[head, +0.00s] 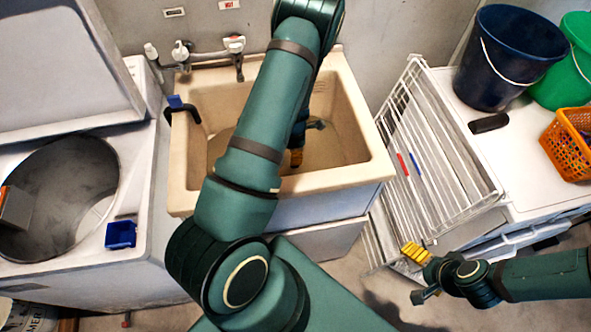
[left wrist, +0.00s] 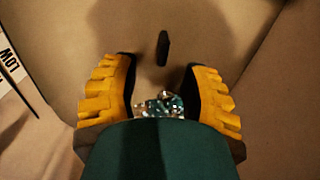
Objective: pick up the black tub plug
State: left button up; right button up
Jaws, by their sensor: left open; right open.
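A small dark upright-looking piece, which looks like the black tub plug (left wrist: 162,48), lies on the beige tub floor in the left wrist view. It is beyond my left gripper (left wrist: 160,85), centred between the lines of its yellow fingers and apart from them. That gripper is open; a shiny mottled object (left wrist: 160,104), which I cannot identify, shows between the finger bases. In the head view my left gripper (head: 296,158) is down inside the beige utility sink (head: 180,160), and my arm hides much of the basin and the plug. My right gripper (head: 415,253) is open and empty, right of the sink.
The sink walls surround my left gripper; the faucet (head: 236,50) stands at its back rim. A white wire rack (head: 440,150) stands to the right, near my right gripper. An open washer (head: 140,215) stands left. A white label (left wrist: 12,68) shows on the left.

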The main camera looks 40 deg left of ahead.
aim_at(295, 171)
pick_arm(q)
jog(key=shift+d+f+b, duration=0.15)
jog(key=shift+f+b, duration=0.45)
jog(key=shift+f, duration=2.7)
jog(key=shift+c, duration=0.3)
jog(key=shift+r, duration=0.1)
grip_shut()
